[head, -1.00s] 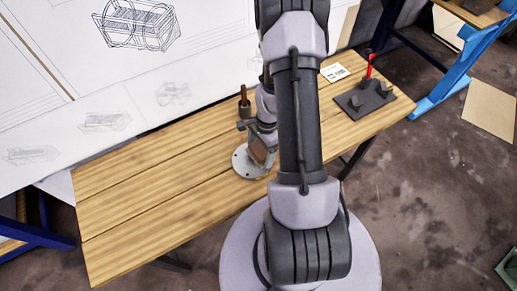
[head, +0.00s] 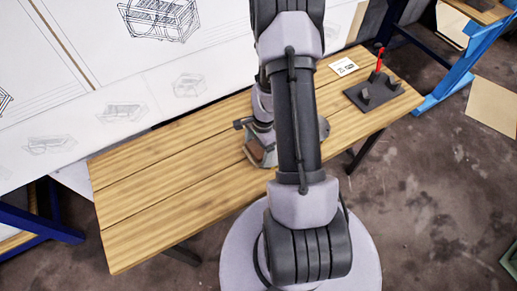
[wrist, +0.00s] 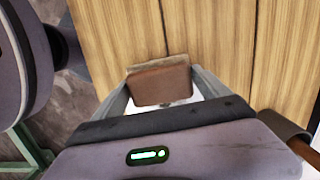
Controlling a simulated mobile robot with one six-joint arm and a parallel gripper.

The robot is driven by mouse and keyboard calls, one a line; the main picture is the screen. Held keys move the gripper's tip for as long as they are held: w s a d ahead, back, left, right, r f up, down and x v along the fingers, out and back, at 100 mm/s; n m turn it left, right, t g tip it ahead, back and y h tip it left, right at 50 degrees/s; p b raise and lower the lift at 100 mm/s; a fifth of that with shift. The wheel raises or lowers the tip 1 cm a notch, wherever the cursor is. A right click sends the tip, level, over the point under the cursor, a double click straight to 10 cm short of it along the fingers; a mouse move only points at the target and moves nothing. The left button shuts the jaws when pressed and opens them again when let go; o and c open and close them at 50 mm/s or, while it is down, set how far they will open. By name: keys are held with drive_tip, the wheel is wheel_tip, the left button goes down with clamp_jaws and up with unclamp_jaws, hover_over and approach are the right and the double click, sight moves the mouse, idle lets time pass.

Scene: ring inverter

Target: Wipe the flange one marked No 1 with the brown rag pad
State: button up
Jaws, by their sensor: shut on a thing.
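The brown rag pad (wrist: 160,87) is held between the two fingers of my gripper (wrist: 161,80) in the wrist view. In the head view the pad (head: 257,151) shows low over the wooden bench, with my gripper (head: 261,157) around it. In the wrist view a pale surface (wrist: 188,104) shows just behind the pad, between the fingers. It looks like part of a flange, mostly hidden. I cannot tell whether the pad touches it. A grey round edge (head: 325,128) shows right of my arm in the head view. No marking No 1 is readable.
The wooden bench (head: 160,200) is clear on its left side. A dark plate with a red-handled clamp (head: 372,92) and a white card (head: 343,66) are at its right end. A brown-handled tool (wrist: 310,150) is close by my gripper's right side. Drawing boards stand behind.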

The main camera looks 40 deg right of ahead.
sight(257, 149)
wheel_tip(257, 149, up, 4)
drive_tip(key=shift+s+d+f+p, duration=0.1)
drive_tip(key=shift+d+p, duration=0.05)
drive_tip(key=shift+p, duration=0.95)
drive_tip(key=shift+r+p, duration=1.9)
drive_tip(key=shift+r, duration=0.4)
